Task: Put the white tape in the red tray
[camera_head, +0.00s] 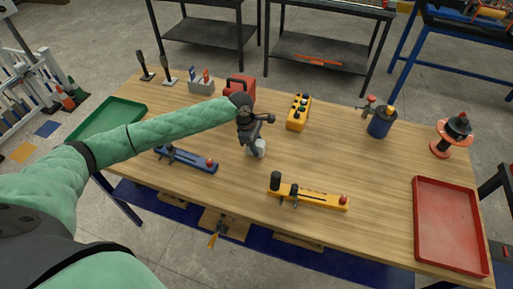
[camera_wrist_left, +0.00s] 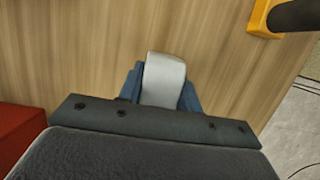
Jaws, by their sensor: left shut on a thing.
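The white tape (camera_head: 258,147) is in the jaws of my left gripper (camera_head: 254,143), near the middle of the wooden table. In the left wrist view the tape (camera_wrist_left: 163,80) sits between the two blue fingers of the left gripper (camera_wrist_left: 162,92), which is shut on it. I cannot tell whether the tape touches the table. The red tray (camera_head: 416,215) lies flat and empty at the table's right front corner, well to the right of the gripper. My right gripper is not in view.
A yellow fixture (camera_head: 318,198) with a black knob lies between the gripper and the red tray. A blue fixture (camera_head: 190,158) lies to the left. A yellow button box (camera_head: 298,112), a red case (camera_head: 240,84), a blue pot (camera_head: 380,124) and a green tray (camera_head: 100,112) stand around the table.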

